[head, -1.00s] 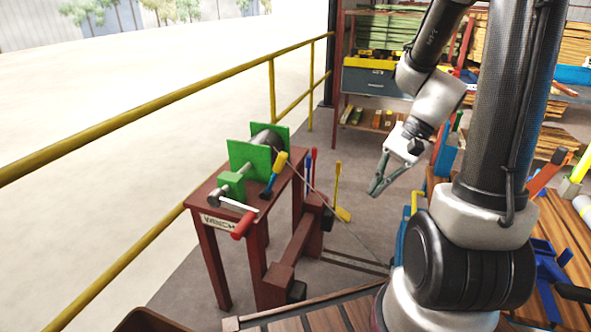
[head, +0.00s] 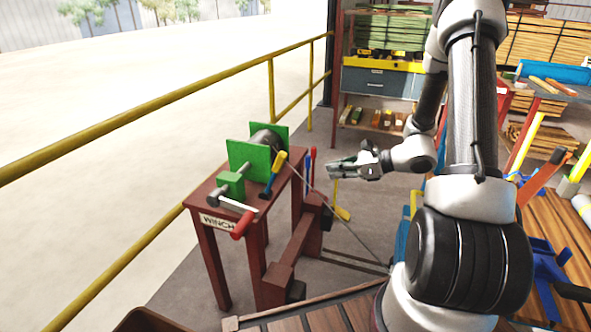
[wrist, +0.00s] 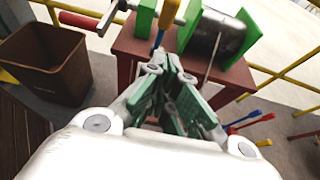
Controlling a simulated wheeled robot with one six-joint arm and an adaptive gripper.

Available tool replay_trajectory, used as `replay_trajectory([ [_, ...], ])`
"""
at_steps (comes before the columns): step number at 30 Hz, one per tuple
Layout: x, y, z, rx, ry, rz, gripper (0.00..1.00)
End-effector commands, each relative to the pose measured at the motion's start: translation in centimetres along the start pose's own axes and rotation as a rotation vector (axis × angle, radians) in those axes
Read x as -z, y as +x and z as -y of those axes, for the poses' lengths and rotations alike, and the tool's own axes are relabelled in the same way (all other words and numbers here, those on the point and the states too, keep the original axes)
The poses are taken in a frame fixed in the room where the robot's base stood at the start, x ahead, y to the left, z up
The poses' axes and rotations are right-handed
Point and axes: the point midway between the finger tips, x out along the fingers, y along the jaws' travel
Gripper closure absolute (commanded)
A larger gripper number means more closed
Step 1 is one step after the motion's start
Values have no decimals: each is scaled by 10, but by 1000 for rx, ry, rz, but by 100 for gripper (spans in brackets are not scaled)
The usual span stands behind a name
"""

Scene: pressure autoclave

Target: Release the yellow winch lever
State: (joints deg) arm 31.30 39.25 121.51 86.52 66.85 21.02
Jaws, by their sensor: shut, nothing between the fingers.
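The winch lever (head: 271,178) has a yellow end and a blue end and stands tilted beside the green winch frame. It also shows in the wrist view (wrist: 169,14), just beyond my fingertips at the top middle. The winch (head: 249,154) has green plates and a dark drum, and sits on a red-brown table (head: 206,222) marked WINCH. My gripper (head: 332,171) is shut and empty, to the right of the lever in the head view and apart from it. In the wrist view my gripper (wrist: 172,72) points toward the table, its fingers hiding part of it.
A red-handled crank (head: 242,224) sticks out at the winch's front. A cable (head: 345,228) runs from the drum down to the right. A yellow railing (head: 130,122) runs along the left. A brown bin (wrist: 45,62) stands left in the wrist view.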

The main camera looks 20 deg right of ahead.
Motion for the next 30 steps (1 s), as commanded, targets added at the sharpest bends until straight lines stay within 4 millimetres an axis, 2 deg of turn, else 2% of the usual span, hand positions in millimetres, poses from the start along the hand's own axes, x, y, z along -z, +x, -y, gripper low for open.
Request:
replay_trajectory([
  [5, 0, 6, 0, -2, -1, -1, 100],
  [8, 0, 19, -1, -4, -1, -1, 100],
  [20, 0, 102, -2, -5, -2, -1, 100],
  [24, -16, 117, -1, -2, -5, -1, 100],
  [30, -27, 127, -1, -2, -4, -1, 100],
])
